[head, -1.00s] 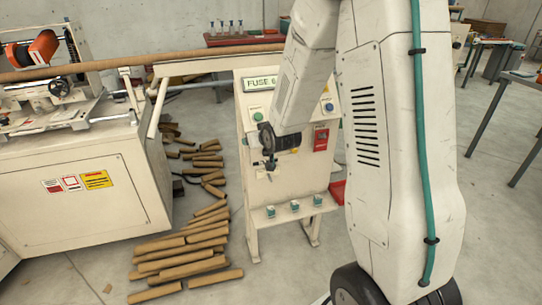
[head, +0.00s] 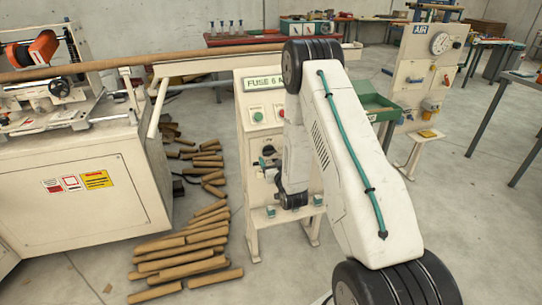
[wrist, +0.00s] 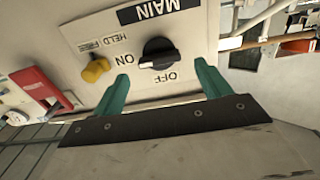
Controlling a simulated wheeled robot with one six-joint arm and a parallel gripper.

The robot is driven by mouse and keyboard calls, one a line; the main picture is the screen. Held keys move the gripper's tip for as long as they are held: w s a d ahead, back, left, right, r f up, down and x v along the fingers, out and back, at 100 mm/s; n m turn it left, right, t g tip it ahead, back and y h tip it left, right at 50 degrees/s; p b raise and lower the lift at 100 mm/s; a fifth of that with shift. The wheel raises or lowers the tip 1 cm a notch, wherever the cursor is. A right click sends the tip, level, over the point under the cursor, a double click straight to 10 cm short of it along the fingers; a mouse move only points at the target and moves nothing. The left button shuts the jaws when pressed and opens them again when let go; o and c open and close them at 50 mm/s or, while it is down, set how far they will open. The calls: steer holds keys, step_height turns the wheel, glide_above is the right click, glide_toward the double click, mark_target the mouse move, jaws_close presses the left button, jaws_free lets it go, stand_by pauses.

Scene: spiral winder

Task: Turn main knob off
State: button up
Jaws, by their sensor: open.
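The main knob (wrist: 160,52) is black and round, on the pale panel under the MAIN label, which appears upside down in the wrist view. Its white mark is on the side toward the word ON; OFF is printed at another side. My gripper (wrist: 161,72) is open, with its two teal fingers pointing at the panel, one on each side of the knob in the picture. The fingers look empty, and I see no contact with the knob. In the head view my arm covers part of the fuse panel (head: 247,125), and the fingers are hard to make out.
A yellow knob (wrist: 95,70) sits beside the main knob, and a red part (wrist: 42,88) is further left. In the head view, cardboard tubes (head: 180,264) lie on the floor left of the panel. A green bin (head: 372,106) stands behind my arm.

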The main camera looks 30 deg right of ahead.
mark_target(270, 154)
steer(key=shift+x, duration=1.9)
steer(key=c, duration=1)
